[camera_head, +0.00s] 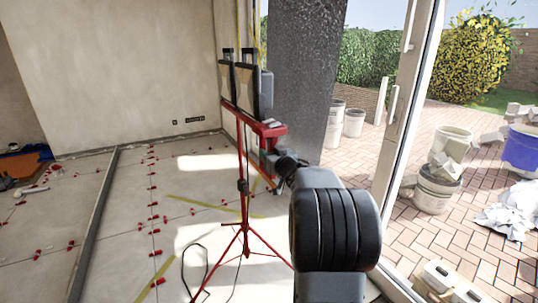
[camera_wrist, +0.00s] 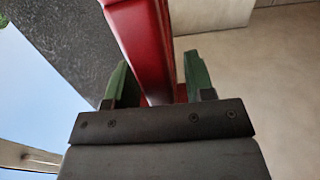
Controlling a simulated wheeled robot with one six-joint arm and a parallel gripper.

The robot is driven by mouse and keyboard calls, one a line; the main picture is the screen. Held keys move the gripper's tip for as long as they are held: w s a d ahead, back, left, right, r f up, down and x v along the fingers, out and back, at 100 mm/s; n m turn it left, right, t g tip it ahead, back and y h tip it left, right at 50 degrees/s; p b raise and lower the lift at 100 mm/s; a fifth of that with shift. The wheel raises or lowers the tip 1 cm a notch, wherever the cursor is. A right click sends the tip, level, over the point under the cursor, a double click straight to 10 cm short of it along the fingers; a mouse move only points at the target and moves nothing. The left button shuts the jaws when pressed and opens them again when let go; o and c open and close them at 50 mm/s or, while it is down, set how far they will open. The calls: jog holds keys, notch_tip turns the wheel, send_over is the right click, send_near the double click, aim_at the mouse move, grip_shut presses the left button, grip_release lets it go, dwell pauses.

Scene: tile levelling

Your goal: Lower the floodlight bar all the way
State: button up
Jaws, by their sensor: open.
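The floodlight stand is a red tripod (camera_head: 243,200) with a red crossbar (camera_head: 245,114) carrying two dark floodlights (camera_head: 246,84). The bar sits high on the mast, well above the tiled floor. My gripper (camera_head: 270,165) is at the near right end of the bar, partly hidden by my own arm. In the wrist view, the red bar (camera_wrist: 148,45) runs between the two green-padded fingers of my open gripper (camera_wrist: 160,82). A gap shows beside the right finger; whether the left finger touches the bar I cannot tell.
A dark pillar (camera_head: 303,80) stands close behind the bar's right end, beside the glass door frame (camera_head: 405,110). A black cable (camera_head: 195,265) lies by the tripod legs. Red levelling clips (camera_head: 152,202) dot the floor. Buckets (camera_head: 436,190) stand outside.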

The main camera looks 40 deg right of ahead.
jog(key=shift+w, duration=0.4)
grip_shut()
jog(key=shift+f, duration=0.1)
dwell(0.3)
